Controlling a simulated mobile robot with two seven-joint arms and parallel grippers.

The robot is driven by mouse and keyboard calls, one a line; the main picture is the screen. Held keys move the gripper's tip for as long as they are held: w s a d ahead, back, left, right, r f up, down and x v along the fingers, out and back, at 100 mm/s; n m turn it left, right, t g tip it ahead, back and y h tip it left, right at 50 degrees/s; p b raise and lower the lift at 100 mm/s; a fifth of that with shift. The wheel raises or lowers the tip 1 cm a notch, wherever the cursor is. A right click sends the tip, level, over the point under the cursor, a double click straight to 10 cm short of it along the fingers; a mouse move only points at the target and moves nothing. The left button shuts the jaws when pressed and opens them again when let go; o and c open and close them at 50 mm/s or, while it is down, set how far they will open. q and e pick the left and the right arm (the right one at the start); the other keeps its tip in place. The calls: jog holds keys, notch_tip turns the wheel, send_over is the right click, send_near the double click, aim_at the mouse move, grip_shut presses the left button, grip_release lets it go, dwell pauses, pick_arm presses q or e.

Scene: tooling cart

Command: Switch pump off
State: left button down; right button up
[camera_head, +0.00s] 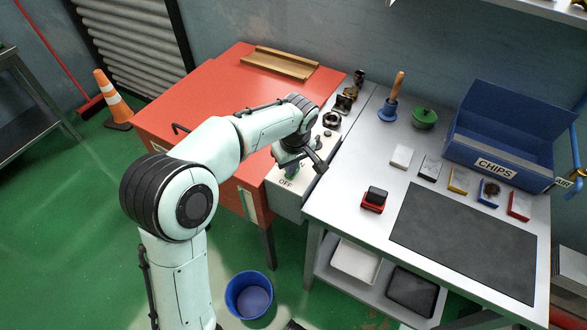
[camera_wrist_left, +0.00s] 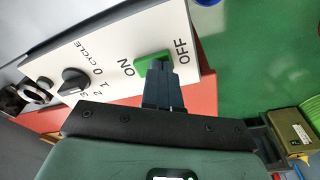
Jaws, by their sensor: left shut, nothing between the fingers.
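The switch panel (camera_wrist_left: 105,52) is a pale plate with printed ON and OFF labels. A green rocker switch (camera_wrist_left: 148,58) sits between the labels, and part of it also shows in the head view (camera_head: 291,174). My left gripper (camera_wrist_left: 160,68) is shut and empty, with its fingertips at the rocker, covering part of it. I cannot tell whether they press on it or which way the rocker is tipped. In the head view my left gripper (camera_head: 297,163) is over the panel's front end. My right gripper is not in view.
A black cycle knob (camera_wrist_left: 73,80) is on the same panel. The red bench (camera_head: 190,90) lies left of the panel, the grey table (camera_head: 365,150) right. A blue CHIPS bin (camera_head: 500,150) stands at the table's back. A blue bucket (camera_head: 250,297) is on the floor.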

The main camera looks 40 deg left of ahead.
pick_arm(q)
notch_tip(320, 180, up, 7)
jog(key=p, duration=0.5)
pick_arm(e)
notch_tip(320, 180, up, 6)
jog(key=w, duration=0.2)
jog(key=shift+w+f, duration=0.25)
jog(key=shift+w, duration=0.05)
